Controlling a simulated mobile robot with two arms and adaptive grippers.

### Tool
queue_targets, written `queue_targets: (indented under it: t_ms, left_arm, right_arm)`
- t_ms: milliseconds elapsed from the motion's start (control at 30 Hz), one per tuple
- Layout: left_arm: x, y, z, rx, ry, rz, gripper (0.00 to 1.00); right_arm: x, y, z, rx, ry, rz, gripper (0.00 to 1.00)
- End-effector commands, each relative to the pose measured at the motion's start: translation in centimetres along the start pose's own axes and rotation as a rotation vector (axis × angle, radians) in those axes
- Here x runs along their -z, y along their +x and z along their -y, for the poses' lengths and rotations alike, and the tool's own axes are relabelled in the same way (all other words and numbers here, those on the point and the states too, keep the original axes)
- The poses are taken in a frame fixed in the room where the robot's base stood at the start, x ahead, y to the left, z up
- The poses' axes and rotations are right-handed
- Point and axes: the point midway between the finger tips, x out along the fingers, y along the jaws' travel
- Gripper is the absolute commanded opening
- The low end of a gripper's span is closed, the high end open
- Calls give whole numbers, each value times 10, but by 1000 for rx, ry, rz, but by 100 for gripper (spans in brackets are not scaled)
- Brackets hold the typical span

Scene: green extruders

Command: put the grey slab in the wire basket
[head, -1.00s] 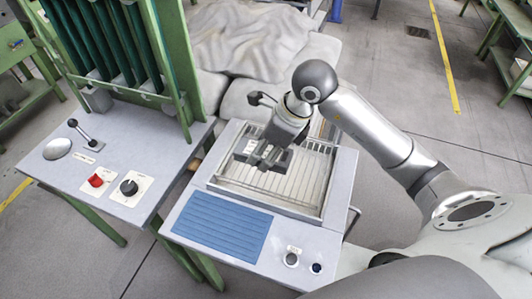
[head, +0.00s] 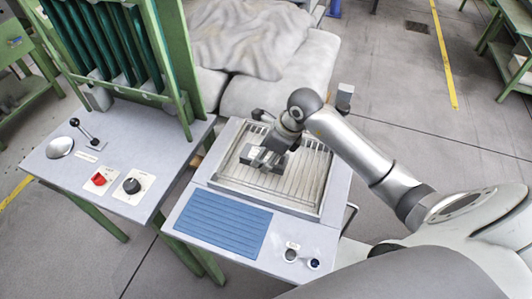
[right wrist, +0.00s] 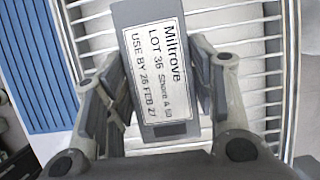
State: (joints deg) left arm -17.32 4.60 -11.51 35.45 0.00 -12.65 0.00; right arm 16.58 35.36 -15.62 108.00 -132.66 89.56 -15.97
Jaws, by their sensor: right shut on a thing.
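The grey slab (head: 258,156) is a flat dark-grey block with a white printed label. In the right wrist view the slab (right wrist: 158,75) lies between the two fingers, its label facing the camera. My right gripper (head: 272,157) is shut on it. The wire basket (head: 306,180) is a shallow, rectangular wire tray on the middle bench. The slab and gripper are over its inside, towards the back left. The basket's pale wires (right wrist: 245,38) show behind the slab in the wrist view. I cannot tell whether the slab touches them. My left gripper is not in view.
A blue ribbed mat (head: 222,226) lies in front of the basket, with two round knobs (head: 302,258) to its right. A green rack (head: 135,50) and a panel with a red knob (head: 98,179) stand on the left table. Grey sacks (head: 262,75) lie behind the bench.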

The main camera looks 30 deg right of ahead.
Motion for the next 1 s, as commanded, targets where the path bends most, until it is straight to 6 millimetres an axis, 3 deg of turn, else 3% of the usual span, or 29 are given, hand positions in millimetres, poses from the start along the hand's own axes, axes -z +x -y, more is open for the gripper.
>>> queue_targets:
  t_ms: [100, 133, 300, 700, 1000]
  left_arm:
    - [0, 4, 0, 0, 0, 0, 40]
    - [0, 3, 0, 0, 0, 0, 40]
    - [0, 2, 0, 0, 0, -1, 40]
    - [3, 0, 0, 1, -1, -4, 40]
    - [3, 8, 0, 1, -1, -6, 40]
  right_arm:
    - [1, 2, 0, 1, -1, 1, 19]
    - [1, 2, 0, 0, 0, 0, 54]
    - [1, 1, 0, 0, 0, 0, 73]
    - [-1, -4, 0, 1, 0, 1, 73]
    - [0, -61, 1, 6, -4, 1, 73]
